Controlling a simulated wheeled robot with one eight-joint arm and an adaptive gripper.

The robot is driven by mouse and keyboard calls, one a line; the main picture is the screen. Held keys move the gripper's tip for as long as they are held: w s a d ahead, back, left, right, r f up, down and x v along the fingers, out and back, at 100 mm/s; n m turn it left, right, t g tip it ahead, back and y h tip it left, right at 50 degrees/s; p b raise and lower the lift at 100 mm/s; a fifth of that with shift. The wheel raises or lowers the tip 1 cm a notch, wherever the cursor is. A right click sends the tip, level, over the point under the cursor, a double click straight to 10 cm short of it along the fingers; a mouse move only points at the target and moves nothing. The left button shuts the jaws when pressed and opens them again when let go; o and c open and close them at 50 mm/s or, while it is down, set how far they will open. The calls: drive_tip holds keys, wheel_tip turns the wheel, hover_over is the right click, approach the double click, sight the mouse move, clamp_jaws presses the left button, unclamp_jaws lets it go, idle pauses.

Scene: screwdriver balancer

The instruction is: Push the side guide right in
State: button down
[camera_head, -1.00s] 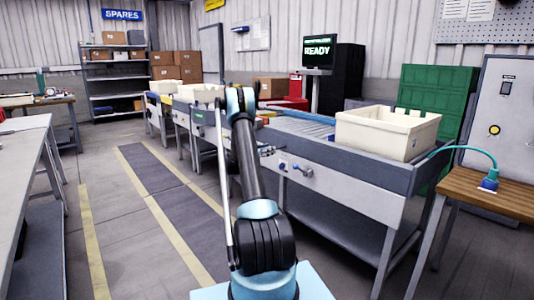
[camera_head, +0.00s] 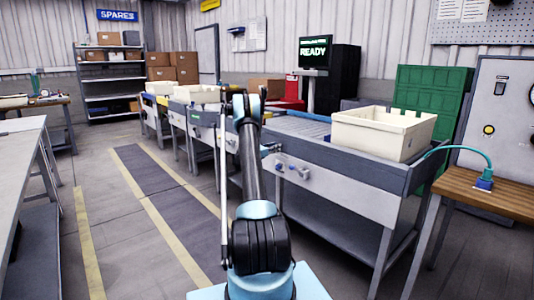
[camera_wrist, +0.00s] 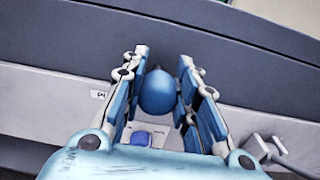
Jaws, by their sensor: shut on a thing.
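In the wrist view, a round blue knob (camera_wrist: 159,93) lies between the two fingers of my gripper (camera_wrist: 160,85). The fingers are shut on the knob, in front of the grey side of the conveyor (camera_wrist: 60,113). I take the knob to be the side guide's; the guide itself is not clearly visible. In the head view, my gripper (camera_head: 270,148) is small and partly hidden behind my arm, at the conveyor's near side (camera_head: 340,191).
A small blue piece (camera_wrist: 141,138) and a grey crank-like handle (camera_wrist: 265,150) lie near my gripper. A cream crate (camera_head: 383,134) sits on the conveyor. A wooden table (camera_head: 490,195) stands at the right. The marked floor (camera_head: 140,195) at left is clear.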

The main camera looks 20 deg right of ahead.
drive_tip(key=shift+x, duration=0.9)
drive_tip(key=shift+r, duration=0.1)
drive_tip(key=c, duration=1.2)
unclamp_jaws()
drive_tip(key=shift+c, duration=0.2)
drive_tip(key=shift+a, duration=0.15)
drive_tip(key=v, duration=1.1)
drive_tip(key=shift+a, duration=0.35)
drive_tip(key=shift+s, duration=0.15)
